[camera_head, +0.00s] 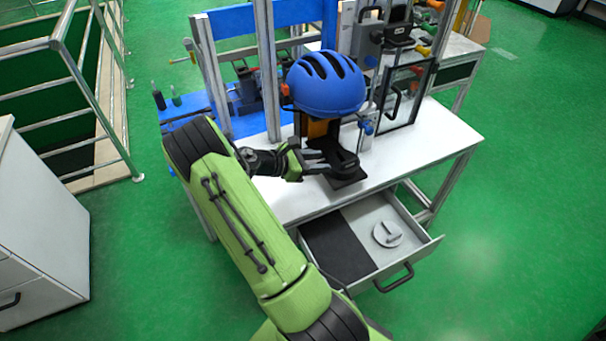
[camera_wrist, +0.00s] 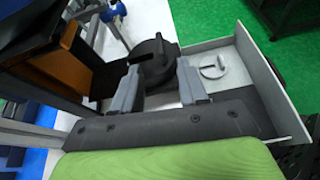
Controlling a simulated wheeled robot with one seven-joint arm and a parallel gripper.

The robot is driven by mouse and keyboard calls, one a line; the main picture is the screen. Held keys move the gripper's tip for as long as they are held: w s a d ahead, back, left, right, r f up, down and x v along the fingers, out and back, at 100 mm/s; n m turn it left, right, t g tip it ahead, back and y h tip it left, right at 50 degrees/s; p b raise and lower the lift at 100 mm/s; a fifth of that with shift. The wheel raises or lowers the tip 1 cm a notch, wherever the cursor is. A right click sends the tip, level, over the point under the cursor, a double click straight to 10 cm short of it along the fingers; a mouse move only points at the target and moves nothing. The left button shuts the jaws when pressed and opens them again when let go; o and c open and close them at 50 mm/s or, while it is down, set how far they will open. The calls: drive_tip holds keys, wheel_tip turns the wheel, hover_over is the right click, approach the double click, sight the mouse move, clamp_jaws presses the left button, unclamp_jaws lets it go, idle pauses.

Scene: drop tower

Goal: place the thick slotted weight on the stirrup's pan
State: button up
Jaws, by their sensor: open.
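A thick dark round piece (camera_head: 343,160) with a notch in its rim sits on the white bench below the blue helmet, over a black plate (camera_head: 350,181). I take it for the thick slotted weight on the stirrup's pan, but cannot be sure. My gripper (camera_head: 319,163) is open just left of it. In the wrist view the dark piece (camera_wrist: 154,58) shows just beyond and between the fingertips (camera_wrist: 159,70); contact cannot be told. A light grey slotted disc (camera_head: 388,234) lies in the open drawer, clear of the gripper; it also shows in the wrist view (camera_wrist: 213,68).
The blue helmet (camera_head: 326,83) hangs close above my gripper, within the tower's metal frame. The open drawer (camera_head: 419,243) juts from the bench front, with a dark mat (camera_head: 338,251) on its left side. A clear-panelled door (camera_head: 404,95) stands to the right. The bench's right part is clear.

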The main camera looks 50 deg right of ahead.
drive_tip(key=w+a+r+m+t+y, duration=0.1)
drive_tip(key=a+r+m+t+y, duration=0.25)
drive_tip(key=a+r, duration=0.4)
drive_tip(key=w+a+r+m+t+y, duration=0.1)
drive_tip(key=a+r+m+t+y, duration=0.3)
drive_tip(key=a, duration=0.6)
drive_tip(key=s+a+r+m+t+y, duration=0.2)
drive_tip(key=s+a, duration=0.4)
drive_tip(key=a, duration=0.3)
drive_tip(key=s+a+r+m+t+y, duration=0.2)
drive_tip(key=s+a+r, duration=0.2)
drive_tip(key=a, duration=0.5)
drive_tip(key=shift+s+a+y, duration=0.3)
drive_tip(key=shift+s+y, duration=0.05)
drive_tip(key=shift+s, duration=0.75)
